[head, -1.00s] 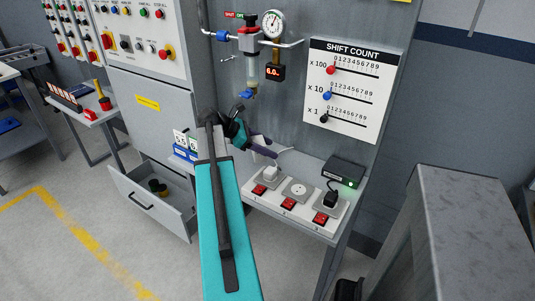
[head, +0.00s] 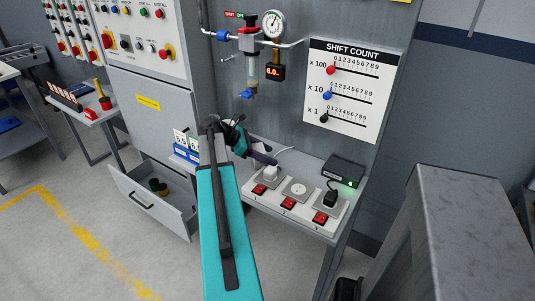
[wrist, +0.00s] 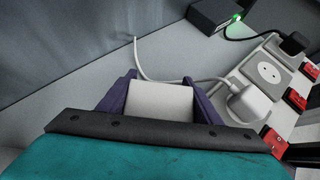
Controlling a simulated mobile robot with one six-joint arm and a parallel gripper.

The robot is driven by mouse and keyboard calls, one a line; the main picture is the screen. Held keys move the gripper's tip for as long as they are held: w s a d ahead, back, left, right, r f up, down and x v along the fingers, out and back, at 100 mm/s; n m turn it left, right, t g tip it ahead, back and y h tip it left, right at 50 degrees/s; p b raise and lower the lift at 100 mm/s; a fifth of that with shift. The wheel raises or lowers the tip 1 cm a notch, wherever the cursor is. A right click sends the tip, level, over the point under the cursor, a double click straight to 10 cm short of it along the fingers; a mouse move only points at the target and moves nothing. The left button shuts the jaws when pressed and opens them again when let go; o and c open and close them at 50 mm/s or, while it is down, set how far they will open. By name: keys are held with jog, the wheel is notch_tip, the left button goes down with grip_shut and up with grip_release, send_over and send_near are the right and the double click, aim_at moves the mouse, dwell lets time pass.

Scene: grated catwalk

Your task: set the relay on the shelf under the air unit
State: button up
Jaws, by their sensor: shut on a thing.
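My gripper (head: 265,154) is over the left end of the grey shelf (head: 305,166), below the air unit (head: 250,45) with its gauge and clear bowl. In the wrist view, its purple fingers (wrist: 160,98) are shut on a pale grey block, which I take to be the relay (wrist: 160,102). The block is between the fingers, and its underside is hidden. The bare shelf top (wrist: 75,105) shows beside it. I cannot tell whether the block touches the shelf. In the head view the block is mostly hidden by the gripper.
A white plug (head: 270,173) and a black plug (head: 331,197) sit in the socket row with red switches (head: 288,203). A white cable (wrist: 150,72) runs close to the gripper. A black box (head: 343,170) with a green light stands at the shelf's right. An open drawer (head: 145,201) is lower left.

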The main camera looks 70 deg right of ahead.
jog(key=o, duration=1.1)
jog(key=shift+f, duration=0.15)
jog(key=shift+o, duration=0.2)
jog(key=shift+w+r, duration=0.1)
jog(key=shift+r, duration=0.15)
jog(key=b+v, duration=0.1)
jog(key=v, duration=1)
jog(key=shift+w+a+r, duration=0.25)
